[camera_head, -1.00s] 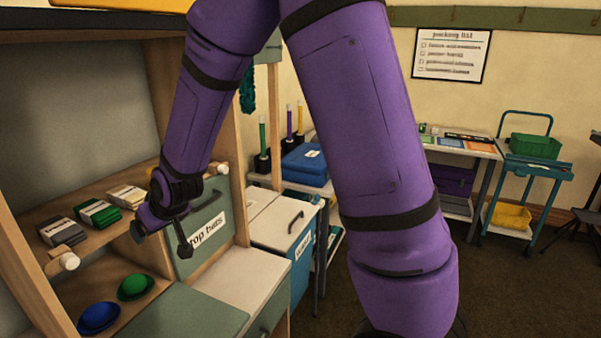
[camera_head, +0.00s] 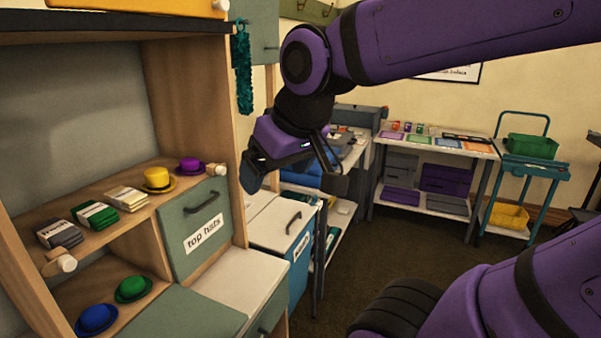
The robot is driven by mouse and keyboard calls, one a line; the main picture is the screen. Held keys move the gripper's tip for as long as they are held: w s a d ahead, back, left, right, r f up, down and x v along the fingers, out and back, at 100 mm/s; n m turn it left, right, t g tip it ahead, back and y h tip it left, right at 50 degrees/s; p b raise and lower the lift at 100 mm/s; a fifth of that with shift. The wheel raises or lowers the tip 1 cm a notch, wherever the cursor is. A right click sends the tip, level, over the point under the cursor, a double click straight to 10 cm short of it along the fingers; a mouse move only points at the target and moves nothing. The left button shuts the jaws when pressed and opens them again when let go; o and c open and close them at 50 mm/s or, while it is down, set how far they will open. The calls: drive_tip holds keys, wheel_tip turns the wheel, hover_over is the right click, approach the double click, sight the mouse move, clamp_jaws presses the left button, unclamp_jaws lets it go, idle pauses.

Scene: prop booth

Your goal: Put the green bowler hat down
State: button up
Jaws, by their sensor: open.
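The green bowler hat (camera_head: 133,289) rests on the lower shelf of the wooden cabinet, brim down, in the open compartment at lower left. A blue bowler hat (camera_head: 96,319) sits just in front of it, to its left. My gripper (camera_head: 295,182) is open and empty. It is in the air to the right of the cabinet, well apart from both hats, with its fingers spread.
The shelf above (camera_head: 82,239) holds card packs, a yellow hat (camera_head: 157,179) and a purple hat (camera_head: 191,166). A panel labelled "top hats" (camera_head: 198,229) closes the compartment beside the green hat. Floor at right is open.

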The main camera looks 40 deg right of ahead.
drive_tip(key=s, duration=0.2)
drive_tip(key=s+d, duration=0.1)
drive_tip(key=s, duration=0.1)
drive_tip(key=shift+s+r, duration=0.15)
drive_tip(key=shift+c, duration=0.2)
